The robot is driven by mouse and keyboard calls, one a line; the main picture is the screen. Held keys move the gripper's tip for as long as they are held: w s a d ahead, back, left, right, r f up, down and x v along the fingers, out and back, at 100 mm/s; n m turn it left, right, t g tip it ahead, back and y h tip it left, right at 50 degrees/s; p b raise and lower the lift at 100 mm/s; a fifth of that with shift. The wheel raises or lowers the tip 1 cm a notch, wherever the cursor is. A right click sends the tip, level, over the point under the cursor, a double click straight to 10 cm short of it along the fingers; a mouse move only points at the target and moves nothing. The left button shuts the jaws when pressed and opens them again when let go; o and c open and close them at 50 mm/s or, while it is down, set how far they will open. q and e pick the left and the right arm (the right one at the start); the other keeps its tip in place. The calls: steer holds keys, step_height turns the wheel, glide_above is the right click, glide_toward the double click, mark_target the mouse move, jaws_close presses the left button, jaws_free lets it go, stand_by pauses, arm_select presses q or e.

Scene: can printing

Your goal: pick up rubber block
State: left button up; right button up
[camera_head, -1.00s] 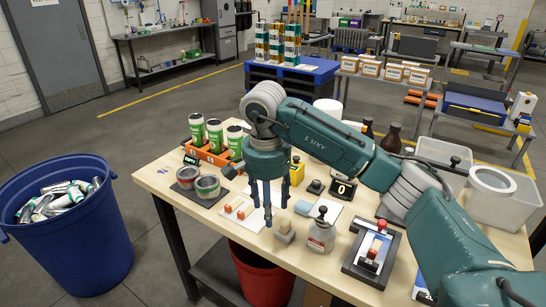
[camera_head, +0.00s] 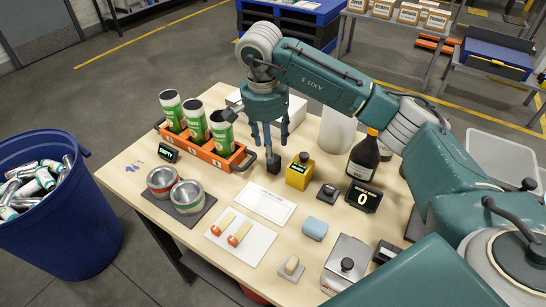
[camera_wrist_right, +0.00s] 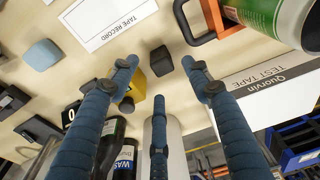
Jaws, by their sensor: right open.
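A small dark block (camera_head: 273,165), which I take to be the rubber block, stands on the table between the orange tray and the yellow bottle. My right gripper (camera_head: 268,148) points down above it with its fingers spread, holding nothing. In the right wrist view the dark block (camera_wrist_right: 162,61) lies between the spread fingertips of my right gripper (camera_wrist_right: 158,70). I cannot tell how far the fingertips are above the table. My left gripper is not in view.
An orange tray (camera_head: 205,158) with several green-and-white cans is left of the block; a yellow bottle (camera_head: 299,172) is close on its right. A white card (camera_head: 265,203) lies in front.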

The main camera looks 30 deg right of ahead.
steer(key=shift+d+f, duration=0.25)
steer(key=shift+f, duration=0.65)
steer(key=shift+d+f+p, duration=0.1)
steer(key=shift+f+p, duration=0.2)
steer(key=shift+p, duration=0.05)
steer(key=f, duration=0.1)
steer(key=f+p, duration=0.1)
steer(key=f, duration=0.1)
steer(key=f+p, duration=0.1)
steer(key=shift+w+d+f, duration=0.15)
steer(key=shift+w+d, duration=0.2)
steer(key=shift+d, duration=0.05)
steer(key=shift+f, duration=0.25)
steer(key=shift+w, duration=0.1)
steer(key=shift+c, duration=1)
steer(key=c, duration=0.4)
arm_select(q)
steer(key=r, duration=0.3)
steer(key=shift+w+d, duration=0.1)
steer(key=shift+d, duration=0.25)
arm_select(e)
steer(key=c, duration=0.6)
